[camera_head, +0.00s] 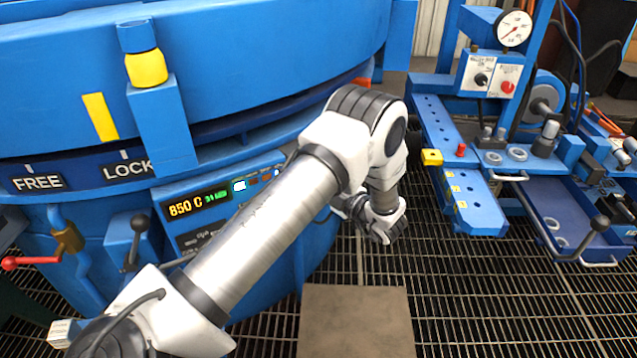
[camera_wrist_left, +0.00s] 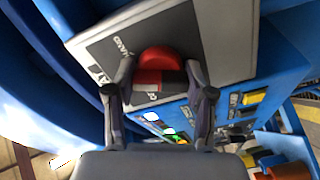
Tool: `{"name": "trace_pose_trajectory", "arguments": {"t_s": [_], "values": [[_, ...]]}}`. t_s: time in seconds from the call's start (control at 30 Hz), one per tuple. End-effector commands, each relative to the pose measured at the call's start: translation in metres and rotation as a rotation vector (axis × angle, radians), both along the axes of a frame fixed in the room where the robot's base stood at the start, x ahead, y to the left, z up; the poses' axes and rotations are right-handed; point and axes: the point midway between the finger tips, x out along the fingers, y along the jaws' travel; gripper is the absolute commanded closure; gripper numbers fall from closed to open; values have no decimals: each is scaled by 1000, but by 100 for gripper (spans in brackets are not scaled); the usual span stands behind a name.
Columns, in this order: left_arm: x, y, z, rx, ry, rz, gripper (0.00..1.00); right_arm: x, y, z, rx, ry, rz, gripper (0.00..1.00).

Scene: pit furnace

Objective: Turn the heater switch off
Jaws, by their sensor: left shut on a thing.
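The switch is a red knob (camera_wrist_left: 160,62) on a grey label plate (camera_wrist_left: 205,40) in the left wrist view. Its lettering is only partly readable, so I cannot confirm the heater label or the knob's setting. My left gripper (camera_wrist_left: 160,92) has one finger on each side of the knob and is shut on it. In the head view my left arm reaches across the furnace front, and the knob and fingertips are hidden behind it. The furnace control panel (camera_head: 190,238) beside the arm shows a lit 850 C display (camera_head: 193,205). My right gripper is not in view.
The blue round furnace (camera_head: 250,60) fills the left, with FREE and LOCK labels and a black-knobbed lever (camera_head: 138,225). A blue workbench (camera_head: 470,195) with a gauge (camera_head: 513,28) stands at right. Grating floor (camera_head: 460,290) lies open between, with a brown plate (camera_head: 355,320) in front.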

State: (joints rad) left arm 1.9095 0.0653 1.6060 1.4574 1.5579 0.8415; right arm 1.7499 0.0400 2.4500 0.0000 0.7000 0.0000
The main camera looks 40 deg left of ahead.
Motion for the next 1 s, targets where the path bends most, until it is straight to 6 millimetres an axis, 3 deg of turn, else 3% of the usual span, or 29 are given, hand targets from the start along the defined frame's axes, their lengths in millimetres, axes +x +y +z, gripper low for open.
{"name": "trace_pose_trajectory", "arguments": {"t_s": [0.57, 1.0], "values": [[0, 0, -4, -28, -547, 0, 81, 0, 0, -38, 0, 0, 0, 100], [0, 0, -6, -49, -964, 0, 81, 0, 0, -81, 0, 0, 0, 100]]}}
